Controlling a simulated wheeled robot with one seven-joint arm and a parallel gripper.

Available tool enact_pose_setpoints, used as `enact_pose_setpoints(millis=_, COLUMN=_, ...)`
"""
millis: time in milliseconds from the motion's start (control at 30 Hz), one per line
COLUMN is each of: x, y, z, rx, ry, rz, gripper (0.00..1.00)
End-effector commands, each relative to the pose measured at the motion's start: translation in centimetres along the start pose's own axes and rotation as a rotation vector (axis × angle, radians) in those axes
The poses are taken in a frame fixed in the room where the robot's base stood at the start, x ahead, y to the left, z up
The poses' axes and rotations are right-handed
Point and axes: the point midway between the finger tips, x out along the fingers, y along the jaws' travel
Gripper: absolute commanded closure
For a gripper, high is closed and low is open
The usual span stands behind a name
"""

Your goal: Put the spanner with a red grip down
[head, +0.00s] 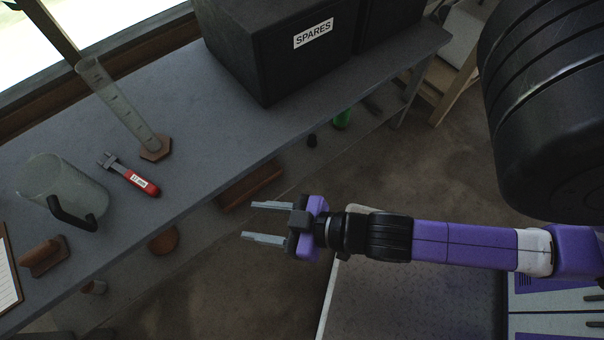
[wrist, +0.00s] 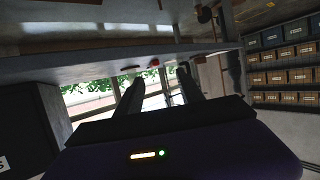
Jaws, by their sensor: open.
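The spanner with a red grip (head: 131,178) lies flat on the grey worktop (head: 195,150), its metal jaw towards the upper left. My gripper (head: 264,222) is open and empty, in front of the worktop's edge in the head view, apart from the spanner and to its right. In the wrist view the two fingers (wrist: 158,98) reach forward with nothing between them. A small red spot shows beyond them in that view; I cannot tell for certain that it is the spanner.
A graduated cylinder (head: 122,108) on a hexagonal foot stands just beyond the spanner. A clear jug (head: 62,184) with a dark handle stands to its left. A black SPARES box (head: 262,50) sits at the back. The worktop between spanner and box is clear.

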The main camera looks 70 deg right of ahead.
Motion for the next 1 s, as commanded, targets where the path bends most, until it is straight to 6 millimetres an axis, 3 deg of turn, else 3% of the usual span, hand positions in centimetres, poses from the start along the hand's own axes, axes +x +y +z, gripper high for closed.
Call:
enact_pose_setpoints(millis=33, x=-2.4, y=0.1, z=0.0, rx=0.004, ry=0.003, rz=-0.001, gripper=0.55)
enact_pose_setpoints(millis=200, x=-8.2, y=0.4, z=-2.0, rx=0.009, ry=0.052, rz=0.01, gripper=0.55)
enact_pose_setpoints(millis=367, x=-11.1, y=0.7, z=-3.7, rx=0.011, ry=0.085, rz=0.032, gripper=0.55)
enact_pose_setpoints(millis=400, x=-11.5, y=0.8, z=-3.9, rx=0.012, ry=0.089, rz=0.036, gripper=0.51)
enact_pose_setpoints(millis=767, x=-12.0, y=0.9, z=-4.5, rx=0.012, ry=0.097, rz=0.043, gripper=0.51)
enact_pose_setpoints(millis=867, x=-11.9, y=1.1, z=-5.7, rx=0.014, ry=0.112, rz=0.05, gripper=0.51)
enact_pose_setpoints(millis=1000, x=-10.8, y=2.0, z=-8.9, rx=0.006, ry=0.175, rz=0.076, gripper=0.51)
